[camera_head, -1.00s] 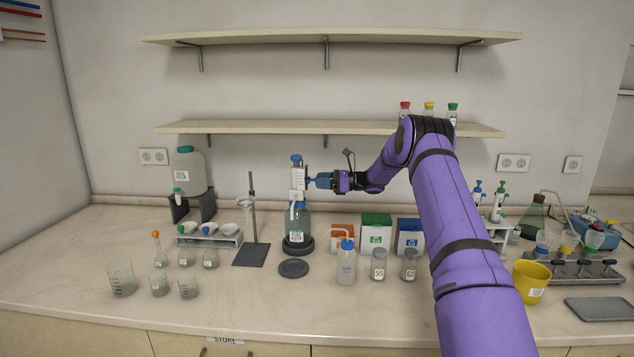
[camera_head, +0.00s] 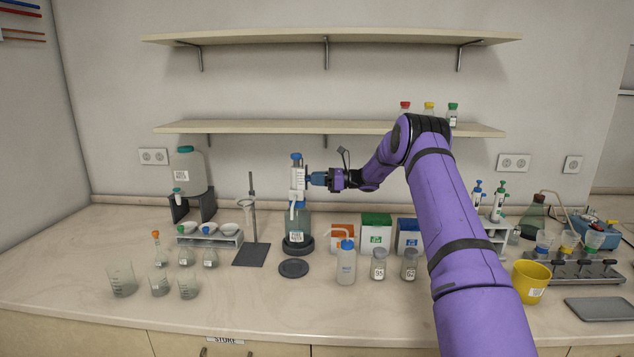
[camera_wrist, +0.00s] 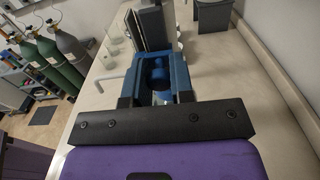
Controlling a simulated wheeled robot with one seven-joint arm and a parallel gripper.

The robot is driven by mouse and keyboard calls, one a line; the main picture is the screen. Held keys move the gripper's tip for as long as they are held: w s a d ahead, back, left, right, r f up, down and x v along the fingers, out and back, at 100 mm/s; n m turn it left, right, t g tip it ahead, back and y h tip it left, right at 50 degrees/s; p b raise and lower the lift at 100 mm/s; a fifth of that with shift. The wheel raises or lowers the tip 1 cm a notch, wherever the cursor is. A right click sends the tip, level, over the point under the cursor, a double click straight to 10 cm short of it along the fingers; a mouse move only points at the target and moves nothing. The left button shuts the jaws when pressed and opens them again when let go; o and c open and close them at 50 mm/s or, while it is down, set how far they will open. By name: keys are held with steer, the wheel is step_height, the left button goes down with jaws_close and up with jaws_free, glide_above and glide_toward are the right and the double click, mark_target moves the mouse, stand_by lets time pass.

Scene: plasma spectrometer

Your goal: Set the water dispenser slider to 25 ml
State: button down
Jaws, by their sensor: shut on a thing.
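The gripper is shut on the slider, which the fingers mostly hide. The scale marks are too small to read.
A round dark pad (camera_head: 293,268), a wash bottle (camera_head: 346,264) and two jars stand in front. A funnel stand (camera_head: 252,225) is at the left. Coloured boxes (camera_head: 376,234) stand right of the dispenser. A shelf (camera_head: 330,128) hangs above.

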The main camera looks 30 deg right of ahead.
step_height(320, 180, up, 3)
steer(key=shift+f, duration=0.2)
steer(key=c, duration=1)
jaws_free()
steer(key=shift+f, duration=0.1)
steer(key=shift+d, duration=0.15)
steer(key=v, duration=1)
steer(key=shift+s+d, duration=0.2)
steer(key=shift+s, duration=0.05)
